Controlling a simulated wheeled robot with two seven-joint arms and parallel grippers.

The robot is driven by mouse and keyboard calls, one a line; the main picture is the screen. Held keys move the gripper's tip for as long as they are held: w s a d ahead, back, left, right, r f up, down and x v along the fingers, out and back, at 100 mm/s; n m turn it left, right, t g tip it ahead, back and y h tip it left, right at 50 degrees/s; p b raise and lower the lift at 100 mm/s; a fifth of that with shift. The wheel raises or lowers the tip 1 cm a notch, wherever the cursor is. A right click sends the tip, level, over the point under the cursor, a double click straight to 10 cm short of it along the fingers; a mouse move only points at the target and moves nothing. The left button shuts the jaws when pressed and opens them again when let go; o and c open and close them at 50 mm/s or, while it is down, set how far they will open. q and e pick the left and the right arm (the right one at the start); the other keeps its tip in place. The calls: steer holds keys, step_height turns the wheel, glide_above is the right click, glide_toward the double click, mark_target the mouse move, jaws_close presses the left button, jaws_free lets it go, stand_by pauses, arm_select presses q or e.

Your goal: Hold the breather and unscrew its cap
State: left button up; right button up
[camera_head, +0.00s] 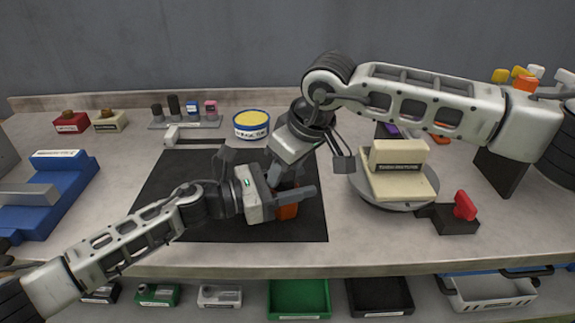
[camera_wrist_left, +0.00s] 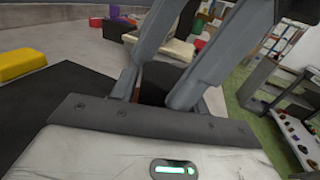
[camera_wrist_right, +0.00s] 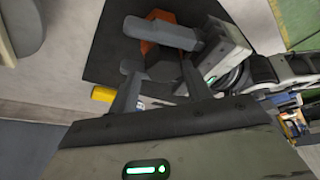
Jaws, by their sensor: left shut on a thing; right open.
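The breather (camera_head: 288,211) is an orange piece above the black mat, mostly hidden behind my left gripper (camera_head: 290,196), which is shut on it. In the right wrist view the breather's orange body (camera_wrist_right: 152,46) shows between the left gripper's fingers, with a dark cap-like part (camera_wrist_right: 165,66) on the near side. In the left wrist view a dark part (camera_wrist_left: 163,82) shows between the fingers. My right gripper (camera_wrist_right: 158,78) is open, its fingers on either side of the dark part. I cannot tell whether they touch it.
The black mat (camera_head: 180,210) lies under both grippers. A yellow-topped tin (camera_head: 251,124) stands behind. A round turntable (camera_head: 400,204) bears a cream block (camera_head: 400,180), with a red-handled device (camera_head: 464,206) beside it. A blue fixture (camera_head: 50,195) stands left. Bins sit below the front edge.

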steer(key=shift+s+a, duration=0.4)
steer(key=shift+o, duration=0.5)
steer(key=shift+w+r, duration=0.1)
steer(key=shift+r, duration=2)
steer(key=shift+d, duration=0.15)
steer(key=shift+w, duration=0.1)
steer(key=m+h, duration=0.1)
steer(key=m, duration=0.2)
steer(key=m+t, duration=0.1)
steer(key=m, duration=0.1)
steer(key=shift+f+m+h, duration=0.1)
steer(key=shift+m+h, duration=0.3)
steer(key=m+h, duration=0.1)
steer(key=m, duration=0.2)
steer(key=m+h, duration=0.1)
steer(key=m, duration=0.2)
steer(key=shift+t, duration=0.3)
